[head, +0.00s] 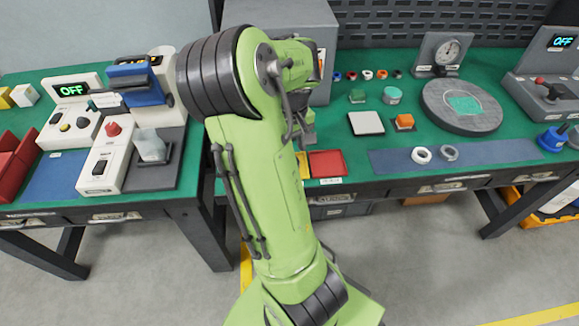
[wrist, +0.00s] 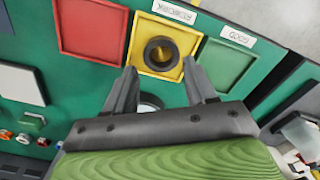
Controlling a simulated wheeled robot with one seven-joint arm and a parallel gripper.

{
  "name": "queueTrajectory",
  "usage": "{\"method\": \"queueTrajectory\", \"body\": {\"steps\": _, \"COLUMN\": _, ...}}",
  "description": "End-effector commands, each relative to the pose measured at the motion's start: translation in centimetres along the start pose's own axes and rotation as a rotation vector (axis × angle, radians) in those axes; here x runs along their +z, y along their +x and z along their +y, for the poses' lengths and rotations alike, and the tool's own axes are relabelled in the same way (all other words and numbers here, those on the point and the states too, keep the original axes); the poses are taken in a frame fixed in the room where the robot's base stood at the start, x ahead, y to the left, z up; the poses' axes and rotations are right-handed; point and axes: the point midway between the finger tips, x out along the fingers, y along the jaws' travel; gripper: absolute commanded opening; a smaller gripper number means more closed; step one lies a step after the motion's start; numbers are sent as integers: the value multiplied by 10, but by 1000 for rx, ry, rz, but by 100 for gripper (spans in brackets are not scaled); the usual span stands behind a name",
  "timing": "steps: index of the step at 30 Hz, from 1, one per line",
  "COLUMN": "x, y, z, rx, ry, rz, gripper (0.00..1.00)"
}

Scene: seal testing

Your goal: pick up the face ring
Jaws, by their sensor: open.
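In the wrist view, a thick dark ring (wrist: 148,58), which looks like the face ring, lies in the yellow tray (wrist: 140,28) labelled REWORK. Its centre looks brownish-yellow. My gripper (wrist: 160,67) is open, its two fingertips apart near the tray's front edge, with the ring just beyond and between them. Nothing is held. I cannot tell the height of the fingertips above the tray. In the head view my arm hides the ring and most of the gripper; only a sliver of the yellow tray (head: 303,165) shows.
A red tray (wrist: 92,27) and a green tray (wrist: 228,68) labelled GOOD flank the yellow one. A pale round thing (wrist: 150,100) shows partly between the fingers. In the head view, a white ring (head: 414,156) and grey ring (head: 441,153) lie on a blue mat (head: 500,150).

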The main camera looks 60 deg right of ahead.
Motion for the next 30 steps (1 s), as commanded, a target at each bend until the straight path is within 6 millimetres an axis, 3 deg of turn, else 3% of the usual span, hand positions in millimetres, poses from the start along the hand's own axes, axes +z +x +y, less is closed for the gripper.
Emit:
{"method": "queueTrajectory", "body": {"steps": 4, "x": 0, "y": 32, "z": -2, "rx": -1, "ry": -1, "rz": -6, "gripper": 56}}
{"method": "queueTrajectory", "body": {"steps": 8, "x": 0, "y": 48, "z": -2, "rx": 0, "ry": -1, "rz": -4, "gripper": 56}}
{"method": "queueTrajectory", "body": {"steps": 13, "x": -1, "y": 46, "z": -2, "rx": -1, "ry": -1, "rz": -2, "gripper": 56}}
{"method": "queueTrajectory", "body": {"steps": 21, "x": -1, "y": 46, "z": -2, "rx": -1, "ry": -1, "rz": -2, "gripper": 19}}
{"method": "queueTrajectory", "body": {"steps": 27, "x": -1, "y": 43, "z": -2, "rx": 0, "ry": -1, "rz": -1, "gripper": 19}}
{"method": "queueTrajectory", "body": {"steps": 30, "x": -1, "y": 27, "z": -2, "rx": 0, "ry": -2, "rz": 2, "gripper": 19}}
